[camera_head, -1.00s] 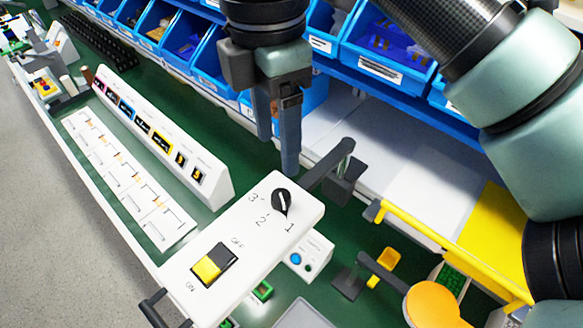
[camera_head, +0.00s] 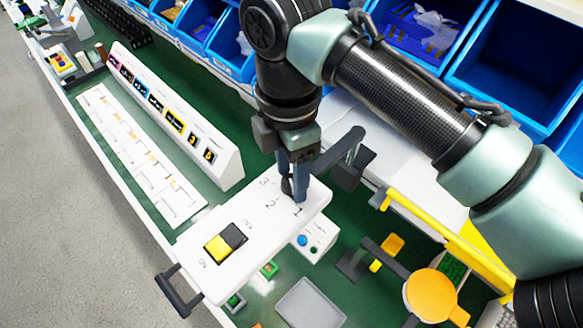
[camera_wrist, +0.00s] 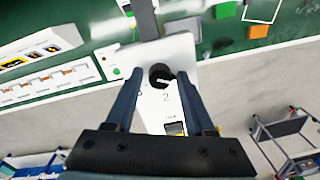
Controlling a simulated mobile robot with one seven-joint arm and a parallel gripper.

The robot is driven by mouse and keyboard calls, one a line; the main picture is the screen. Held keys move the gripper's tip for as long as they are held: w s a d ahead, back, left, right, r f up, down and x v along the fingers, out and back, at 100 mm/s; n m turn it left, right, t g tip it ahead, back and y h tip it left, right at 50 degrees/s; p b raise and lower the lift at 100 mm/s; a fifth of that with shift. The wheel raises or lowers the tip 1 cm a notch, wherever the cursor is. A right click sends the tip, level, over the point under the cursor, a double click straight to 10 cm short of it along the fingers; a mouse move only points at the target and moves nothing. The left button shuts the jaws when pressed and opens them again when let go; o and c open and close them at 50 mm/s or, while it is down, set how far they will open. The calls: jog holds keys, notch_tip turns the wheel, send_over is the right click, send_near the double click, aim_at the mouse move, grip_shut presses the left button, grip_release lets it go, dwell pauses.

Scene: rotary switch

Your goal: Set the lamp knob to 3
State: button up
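The white switch box (camera_head: 262,222) stands over the green bench, with the numbers 3, 2 and 1 printed around its black knob. The knob (camera_head: 285,187) is mostly hidden by my fingers in the head view. In the wrist view the knob (camera_wrist: 160,76) shows between my fingertips. Its white mark points right, toward the 1 side; the 2 shows just below it. My gripper (camera_head: 292,186) points down over the knob, open, with one finger on each side. I cannot tell whether a finger touches it. A yellow and black rocker switch (camera_head: 226,243) is on the same box.
A dark bracket arm (camera_head: 340,150) stands close behind the knob end. A white panel with labelled slots (camera_head: 175,115) lies to the left. Blue bins (camera_head: 420,35) line the back. A yellow rail (camera_head: 430,235) and orange disc (camera_head: 432,295) are at right.

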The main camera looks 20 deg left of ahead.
grip_shut()
